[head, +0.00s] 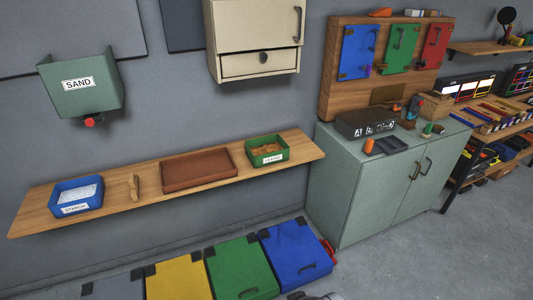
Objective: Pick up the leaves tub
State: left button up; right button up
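A small green tub (254,155) with a white label stands at the right part of the wooden wall shelf (120,208). It holds brown, leaf-like pieces (266,149). The label's lettering is too small to read surely. A blue tub (64,194) with a white label and pale contents stands at the shelf's left end. Neither of my grippers shows in the head view. A small grey piece shows at the bottom edge, and I cannot tell what it is.
A brown tray (199,169) and a small tan upright object (134,187) stand between the tubs. A green SAND hopper (82,101) and a cream cabinet (258,38) hang above. Coloured lidded bins (240,267) stand below. A grey-green cupboard (358,190) stands right of the shelf.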

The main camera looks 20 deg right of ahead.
aim_at(263, 151)
jog(key=l+u, duration=0.1)
jog(key=u, duration=0.3)
jog(key=l+u, duration=0.15)
jog(key=u, duration=0.3)
jog(key=l+u, duration=0.3)
jog(key=l, duration=0.2)
jog(key=l+u, duration=0.3)
jog(key=l, duration=0.65)
jog(key=k+l+u, duration=0.1)
jog(key=l, duration=0.3)
jog(key=k+l, duration=0.1)
jog(key=l, duration=0.3)
jog(key=k+l+u, duration=0.1)
jog(key=l, duration=0.35)
jog(key=k+l, duration=0.1)
jog(key=l, duration=0.3)
jog(key=i+u, duration=0.05)
